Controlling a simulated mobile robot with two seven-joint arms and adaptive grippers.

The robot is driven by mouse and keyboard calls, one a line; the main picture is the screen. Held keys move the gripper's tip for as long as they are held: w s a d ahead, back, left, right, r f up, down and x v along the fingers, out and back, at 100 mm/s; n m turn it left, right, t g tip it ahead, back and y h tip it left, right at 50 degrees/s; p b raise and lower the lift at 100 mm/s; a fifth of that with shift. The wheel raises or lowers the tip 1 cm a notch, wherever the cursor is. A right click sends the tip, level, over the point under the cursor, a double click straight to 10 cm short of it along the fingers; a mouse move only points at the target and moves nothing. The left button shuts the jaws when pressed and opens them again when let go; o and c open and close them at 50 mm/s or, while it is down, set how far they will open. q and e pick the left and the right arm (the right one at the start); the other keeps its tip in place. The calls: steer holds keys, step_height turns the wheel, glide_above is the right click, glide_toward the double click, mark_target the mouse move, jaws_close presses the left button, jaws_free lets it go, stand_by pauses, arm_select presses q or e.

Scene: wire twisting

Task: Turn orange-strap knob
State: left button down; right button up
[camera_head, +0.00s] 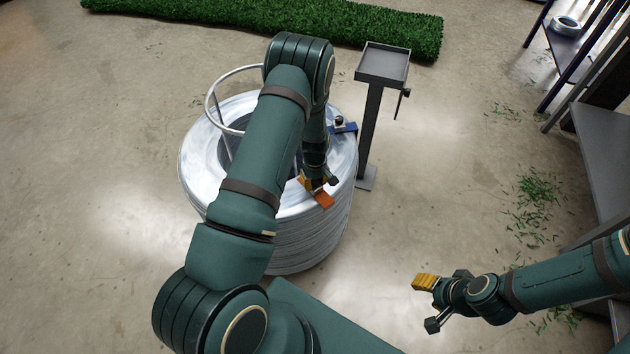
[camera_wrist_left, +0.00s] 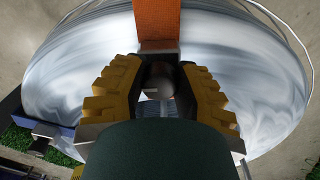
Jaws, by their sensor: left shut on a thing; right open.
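The orange strap (camera_head: 324,199) lies over the front right rim of the large white wire coil (camera_head: 335,235). It also shows in the left wrist view (camera_wrist_left: 157,22), running up from between my fingers. My left gripper (camera_head: 312,182) is at the strap's inner end. In the left wrist view my left gripper (camera_wrist_left: 158,88) has its yellow pads closed around a dark round knob (camera_wrist_left: 157,88). The knob is mostly hidden in the head view. My right gripper (camera_head: 430,303) is open and empty, away from the coil at the lower right.
A blue strap (camera_head: 344,127) with a dark knob (camera_head: 339,120) sits on the coil's right rim. A stand with a grey tray (camera_head: 384,62) rises just right of the coil. Shelves (camera_head: 605,140) line the right side.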

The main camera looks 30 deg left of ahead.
mark_target(315, 181)
arm_select(q)
steer(key=c, duration=0.6)
jaws_free()
step_height(315, 181, up, 12)
steer(key=shift+s+d, duration=0.1)
